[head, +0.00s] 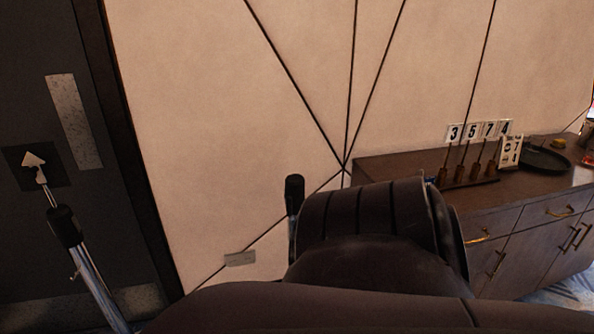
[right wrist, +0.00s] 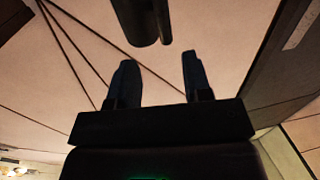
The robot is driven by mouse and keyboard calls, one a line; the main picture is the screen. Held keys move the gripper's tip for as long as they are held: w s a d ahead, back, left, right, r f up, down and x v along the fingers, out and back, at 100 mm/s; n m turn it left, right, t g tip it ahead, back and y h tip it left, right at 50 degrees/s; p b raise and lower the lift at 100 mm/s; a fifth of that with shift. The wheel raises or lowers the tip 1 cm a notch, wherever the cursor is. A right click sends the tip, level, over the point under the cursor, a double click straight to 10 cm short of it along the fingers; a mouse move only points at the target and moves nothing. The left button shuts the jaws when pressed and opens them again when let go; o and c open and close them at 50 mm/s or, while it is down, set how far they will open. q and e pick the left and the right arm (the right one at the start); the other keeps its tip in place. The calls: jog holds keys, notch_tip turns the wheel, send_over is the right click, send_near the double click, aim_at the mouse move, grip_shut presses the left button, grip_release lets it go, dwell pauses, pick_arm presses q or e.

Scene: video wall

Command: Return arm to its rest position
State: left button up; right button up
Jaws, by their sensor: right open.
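My right gripper (right wrist: 155,78) shows in the right wrist view. Its two dark fingers stand apart with nothing between them, and the pale panelled wall shows in the gap. A dark cylinder (right wrist: 137,18) with a thinner dark rod beside it hangs in from the top edge, beyond the fingertips. I cannot tell whether it is close to them. In the head view I cannot make out either gripper. A large dark brown rounded form (head: 370,220) fills the lower middle there and hides what is behind it.
A wooden cabinet (head: 480,215) stands at right. It holds number cards (head: 480,131), a rack with upright rods (head: 468,178) and a dark tray (head: 548,158). A metal pole with a black top (head: 64,228) stands before a dark door (head: 95,120) at left. Another black-topped post (head: 294,188) is near the middle.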

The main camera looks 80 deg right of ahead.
dwell(0.4)
jog(key=w+a+f+n+t+y, duration=0.15)
jog(key=w+a+n+y, duration=0.25)
jog(key=w+a, duration=0.5)
jog(key=w+a+f+n+t+y, duration=0.1)
jog(key=w+a+f+n+y, duration=0.25)
jog(key=w+a, duration=0.55)
jog(key=s+a+f+n+y, duration=0.2)
jog(key=a+y, duration=0.1)
jog(key=a, duration=1.2)
jog(key=s+a+f+n+y, duration=0.2)
jog(key=a+y, duration=0.2)
jog(key=a, duration=1.1)
jog(key=shift+a+f+n+g, duration=0.15)
jog(key=shift+a+n+g, duration=0.05)
jog(key=shift+n+g, duration=0.2)
